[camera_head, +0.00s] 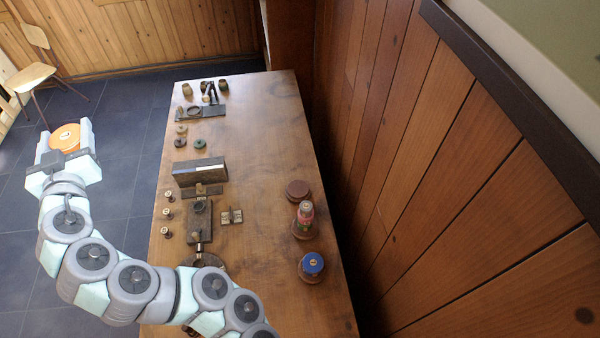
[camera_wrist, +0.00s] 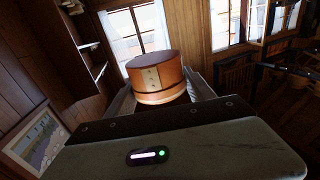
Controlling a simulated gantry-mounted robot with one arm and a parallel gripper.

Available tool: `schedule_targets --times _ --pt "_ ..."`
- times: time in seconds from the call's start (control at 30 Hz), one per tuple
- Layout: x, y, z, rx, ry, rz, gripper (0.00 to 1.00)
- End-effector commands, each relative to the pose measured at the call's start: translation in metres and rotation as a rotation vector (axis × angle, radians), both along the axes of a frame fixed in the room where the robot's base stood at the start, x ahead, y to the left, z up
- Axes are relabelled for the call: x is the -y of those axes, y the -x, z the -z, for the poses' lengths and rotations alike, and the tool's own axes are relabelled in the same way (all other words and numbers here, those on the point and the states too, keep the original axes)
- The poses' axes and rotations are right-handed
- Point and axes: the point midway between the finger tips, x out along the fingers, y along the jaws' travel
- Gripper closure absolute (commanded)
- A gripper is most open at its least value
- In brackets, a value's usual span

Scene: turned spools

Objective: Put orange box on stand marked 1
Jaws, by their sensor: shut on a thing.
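The orange box (camera_head: 66,136) is round, with a pale mark on its top. My gripper (camera_head: 66,143) is shut on it, off the left side of the table and above the floor. Round wooden stands are along the table's right side. The far stand (camera_head: 298,189) looks empty. The middle stand (camera_head: 305,231) bears a red and green item (camera_head: 305,211). The near stand (camera_head: 310,277) bears a blue box (camera_head: 313,262). I cannot read any stand's number.
The wooden table (camera_head: 255,130) has clear room along its middle and far right. A dark upright block (camera_head: 200,172), a tool (camera_head: 199,222), small spools (camera_head: 168,213) and several other parts line its left side. A plank wall (camera_head: 400,150) rises along the right.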

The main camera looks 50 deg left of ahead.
Motion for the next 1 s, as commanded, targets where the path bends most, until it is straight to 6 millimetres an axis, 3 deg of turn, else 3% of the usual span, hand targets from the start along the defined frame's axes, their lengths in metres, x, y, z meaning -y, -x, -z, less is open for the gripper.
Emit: schedule_targets --times 0.17,0.47,0.7,1.0 --pt "0.004 -0.039 0.025 0.000 0.003 0.053 0.79" --pt "0.044 -0.172 0.107 0.000 0.006 0.222 0.79" --pt "0.104 -0.264 0.179 0.002 0.006 0.341 0.79" --pt "0.202 -0.347 0.283 -0.001 0.008 0.468 0.79"
